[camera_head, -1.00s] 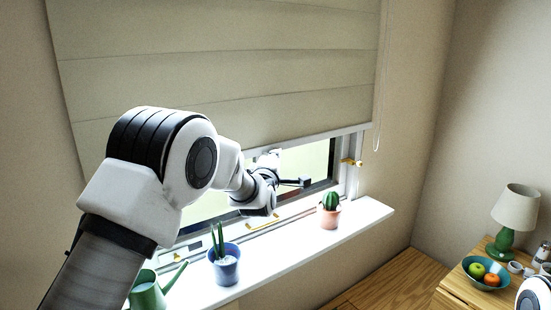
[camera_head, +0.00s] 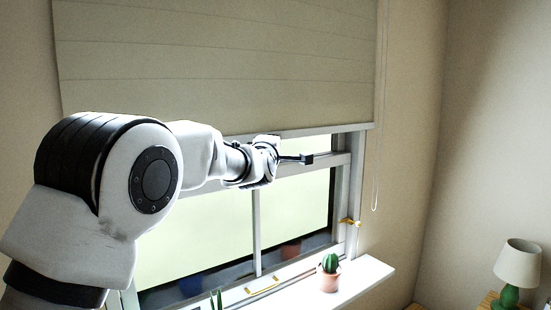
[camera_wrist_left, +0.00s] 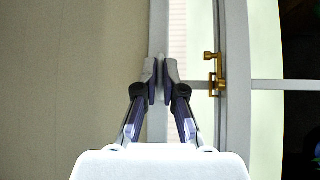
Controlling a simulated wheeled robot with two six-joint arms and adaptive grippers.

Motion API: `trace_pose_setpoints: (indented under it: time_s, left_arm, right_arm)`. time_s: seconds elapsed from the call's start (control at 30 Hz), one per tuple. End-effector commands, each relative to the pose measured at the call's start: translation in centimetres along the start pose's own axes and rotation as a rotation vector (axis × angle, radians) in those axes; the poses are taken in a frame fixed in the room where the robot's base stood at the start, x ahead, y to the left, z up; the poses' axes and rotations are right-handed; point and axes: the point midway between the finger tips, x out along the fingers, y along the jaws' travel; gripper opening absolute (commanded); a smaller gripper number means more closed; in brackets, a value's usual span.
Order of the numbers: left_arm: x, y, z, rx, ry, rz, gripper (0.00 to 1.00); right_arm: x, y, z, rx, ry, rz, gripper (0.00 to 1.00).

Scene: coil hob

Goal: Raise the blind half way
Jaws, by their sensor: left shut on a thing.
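The pale beige blind (camera_head: 220,70) hangs across the upper part of the window in the head view, its bottom bar (camera_head: 345,130) above a wide stretch of bare glass. My left gripper (camera_head: 300,159) is at this lower edge. In the left wrist view the blind (camera_wrist_left: 70,80) fills the left side, with its bar (camera_wrist_left: 158,28) running up and down the picture. There the fingertips of my left gripper (camera_wrist_left: 160,82) are closed together on the bar. My left arm hides the blind's lower left part in the head view. My right gripper is out of view.
A cactus in a pink pot (camera_head: 330,272) stands on the white sill (camera_head: 365,280). A pull cord (camera_head: 377,180) hangs right of the blind. A brass latch (camera_wrist_left: 216,72) shows on the window frame. A lamp (camera_head: 520,265) stands at the lower right.

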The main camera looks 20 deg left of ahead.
Motion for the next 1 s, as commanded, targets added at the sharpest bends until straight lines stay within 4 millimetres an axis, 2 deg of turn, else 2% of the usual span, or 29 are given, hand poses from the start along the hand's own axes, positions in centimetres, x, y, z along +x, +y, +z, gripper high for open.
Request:
trace_pose_setpoints:
  time_s: [0.03,0.13,0.47,0.57,0.87,1.0]
  left_arm:
    - [0.1,0.7,-0.2,-0.002,0.002,0.002,0.00]
    - [0.1,1.1,-0.2,-0.003,0.002,0.001,0.00]
    - [0.1,1.2,-0.2,-0.002,0.002,0.001,0.00]
    - [0.1,1.2,-0.2,-0.002,0.002,0.001,0.32]
    - [0.0,1.1,-0.1,-0.001,0.001,0.000,0.33]
    - [-1.1,1.2,-0.1,0.002,0.001,0.000,0.33]
  right_arm:
    - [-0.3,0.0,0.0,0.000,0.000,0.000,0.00]
    - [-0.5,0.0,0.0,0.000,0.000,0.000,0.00]
    - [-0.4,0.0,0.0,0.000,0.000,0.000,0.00]
    - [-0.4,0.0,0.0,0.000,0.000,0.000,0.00]
    - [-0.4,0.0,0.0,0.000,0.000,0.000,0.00]
    - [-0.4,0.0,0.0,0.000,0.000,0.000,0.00]
